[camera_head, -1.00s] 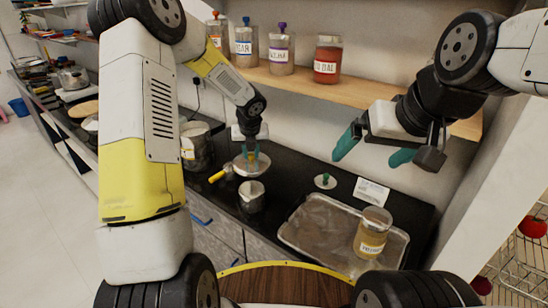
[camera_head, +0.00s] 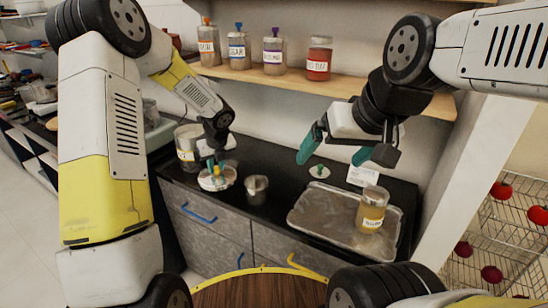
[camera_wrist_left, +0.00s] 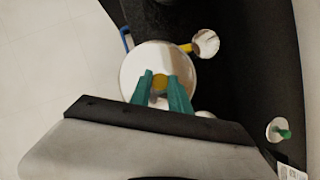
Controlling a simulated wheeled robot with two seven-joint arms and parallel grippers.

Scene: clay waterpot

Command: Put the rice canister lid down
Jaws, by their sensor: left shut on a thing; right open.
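My left gripper (camera_head: 216,164) is shut on the yellow knob of a round, pale metal lid (camera_head: 217,182). The lid is over the dark counter, left of a small metal cup (camera_head: 256,190). I cannot tell whether it touches the counter. In the left wrist view the lid (camera_wrist_left: 142,62) lies beyond my teal fingertips (camera_wrist_left: 160,88), which close around the knob. A large labelled canister (camera_head: 186,150) stands behind and left of the lid, partly hidden by my arm. My right gripper (camera_head: 334,148) is open and empty above the counter's right part.
Another lid with a green knob (camera_head: 319,171) lies on the counter. A metal tray (camera_head: 325,222) holds a labelled jar (camera_head: 372,212). Several jars stand on the wooden shelf (camera_head: 285,81).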

